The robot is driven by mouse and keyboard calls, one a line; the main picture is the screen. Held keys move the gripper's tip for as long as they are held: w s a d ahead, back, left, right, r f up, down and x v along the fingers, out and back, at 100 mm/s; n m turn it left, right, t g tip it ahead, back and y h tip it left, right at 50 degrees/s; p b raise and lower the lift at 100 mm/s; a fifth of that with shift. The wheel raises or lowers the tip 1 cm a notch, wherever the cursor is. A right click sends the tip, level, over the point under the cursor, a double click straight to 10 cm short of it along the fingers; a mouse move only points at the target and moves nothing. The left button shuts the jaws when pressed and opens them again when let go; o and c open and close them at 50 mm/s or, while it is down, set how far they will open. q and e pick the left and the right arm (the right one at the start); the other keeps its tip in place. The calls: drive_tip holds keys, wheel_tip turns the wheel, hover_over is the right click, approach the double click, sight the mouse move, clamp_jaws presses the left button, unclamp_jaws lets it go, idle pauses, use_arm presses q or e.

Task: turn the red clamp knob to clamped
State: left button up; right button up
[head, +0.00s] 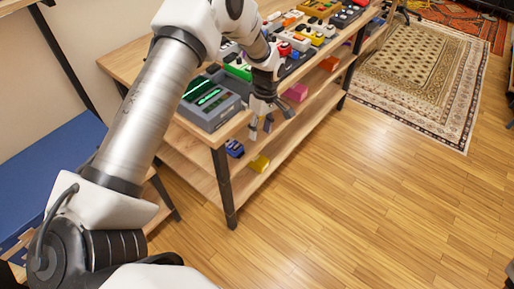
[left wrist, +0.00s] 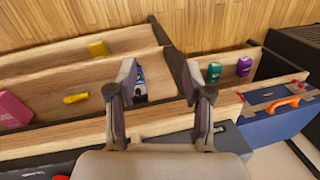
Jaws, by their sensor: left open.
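I cannot make out a red clamp knob for certain in either view. My left gripper (head: 261,128) hangs at the front edge of the wooden bench, just right of the grey device with green displays (head: 208,104). In the left wrist view my left gripper (left wrist: 157,70) points over the bench edge toward the lower shelves, fingers apart. Nothing is held between them. A blue pedal (left wrist: 139,82) lies on a shelf beyond the fingers. My right gripper is not in view.
Many coloured pedals, including a green one (head: 238,69), crowd the bench top. Lower shelves hold a yellow pedal (head: 259,163) and a pink box (head: 296,92). A blue case with an orange handle (left wrist: 283,105) shows at right in the wrist view. Wooden floor (head: 370,190) is clear.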

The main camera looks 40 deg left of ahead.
use_arm(q)
drive_tip(key=s+d+f+m, duration=0.1)
drive_tip(key=s+d+f, duration=0.2)
drive_tip(key=s+f, duration=0.3)
drive_tip(key=shift+s+d+f+m+g, duration=0.3)
drive_tip(key=shift+s+d+f+g, duration=0.1)
drive_tip(key=shift+s, duration=0.15)
drive_tip(key=s+d+f+m+t, duration=0.1)
drive_tip(key=s+m, duration=0.3)
drive_tip(key=s, duration=0.4)
drive_tip(key=s+d+f+m+t, duration=0.1)
drive_tip(key=s+d+f+m, duration=0.2)
drive_tip(key=s, duration=0.5)
drive_tip(key=s+d+f+m, duration=0.2)
drive_tip(key=s+f+m, duration=0.1)
drive_tip(key=s+m, duration=0.3)
drive_tip(key=s, duration=0.2)
drive_tip(key=shift+s+d+f+t, duration=0.3)
drive_tip(key=shift+d+t, duration=0.1)
